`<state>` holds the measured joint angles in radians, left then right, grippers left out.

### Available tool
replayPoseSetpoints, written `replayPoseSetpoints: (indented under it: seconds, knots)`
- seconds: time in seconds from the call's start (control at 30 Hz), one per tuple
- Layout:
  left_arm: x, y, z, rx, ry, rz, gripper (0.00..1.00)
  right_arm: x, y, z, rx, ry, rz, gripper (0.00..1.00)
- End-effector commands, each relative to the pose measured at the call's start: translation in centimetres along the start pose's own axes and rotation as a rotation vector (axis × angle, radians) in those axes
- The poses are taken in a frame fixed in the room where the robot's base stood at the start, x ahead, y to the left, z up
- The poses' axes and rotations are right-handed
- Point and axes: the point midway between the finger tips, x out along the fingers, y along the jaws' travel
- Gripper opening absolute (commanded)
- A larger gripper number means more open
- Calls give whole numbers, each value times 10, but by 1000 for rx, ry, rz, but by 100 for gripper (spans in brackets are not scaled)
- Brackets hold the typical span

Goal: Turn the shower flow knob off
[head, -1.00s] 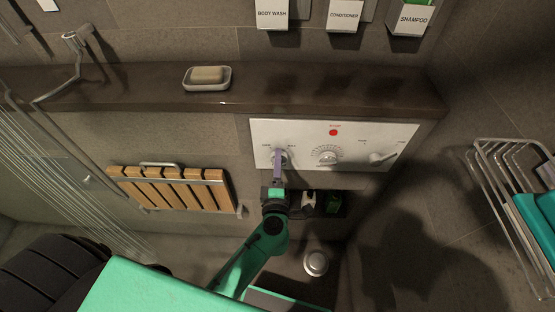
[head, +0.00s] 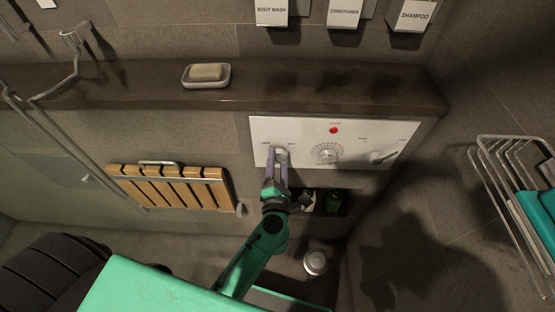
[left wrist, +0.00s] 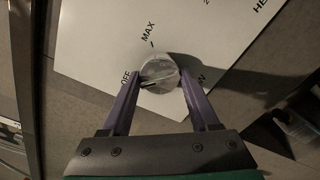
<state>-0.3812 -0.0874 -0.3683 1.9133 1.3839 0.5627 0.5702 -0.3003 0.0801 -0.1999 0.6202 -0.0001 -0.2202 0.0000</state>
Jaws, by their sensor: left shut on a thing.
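The flow knob (left wrist: 160,70) is a pale round knob on the white control panel (left wrist: 95,45). In the left wrist view, OFF is printed to its left and MAX above it. A dark mark shows at its lower left, on the OFF side. My left gripper (left wrist: 158,82) is shut on the knob, with one purple finger on each side. In the head view, my left gripper (head: 278,153) reaches up to the left end of the panel (head: 345,127), and its fingers largely hide the knob. My right gripper is not in view.
A centre dial (head: 327,153), a right lever (head: 383,157) and a red stop button (head: 334,130) share the panel. A dark shelf (head: 130,90) juts out above, holding a soap dish (head: 206,84). A slatted wooden seat (head: 170,187) is left; a wire rack (head: 505,190) is right.

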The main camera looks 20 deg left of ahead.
Motion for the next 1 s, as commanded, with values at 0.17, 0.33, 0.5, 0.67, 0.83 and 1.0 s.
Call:
replayPoseSetpoints:
  seconds: [0.17, 0.33, 0.5, 0.67, 0.83, 1.0]
  knots:
    - [3, 6, 6, -13, -10, 13, 6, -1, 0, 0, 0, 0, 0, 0]
    - [3, 7, 6, -12, -10, 13, 6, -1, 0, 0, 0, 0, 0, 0]
    - [3, 6, 5, -11, -8, 11, 91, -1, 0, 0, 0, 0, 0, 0]
    - [2, 4, 3, -9, -5, 8, 91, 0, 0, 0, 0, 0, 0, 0]
    - [-2, 2, 2, -8, -3, 5, 91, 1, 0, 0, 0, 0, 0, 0]
    - [-28, 0, 0, -8, -2, 2, 91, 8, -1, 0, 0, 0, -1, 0]
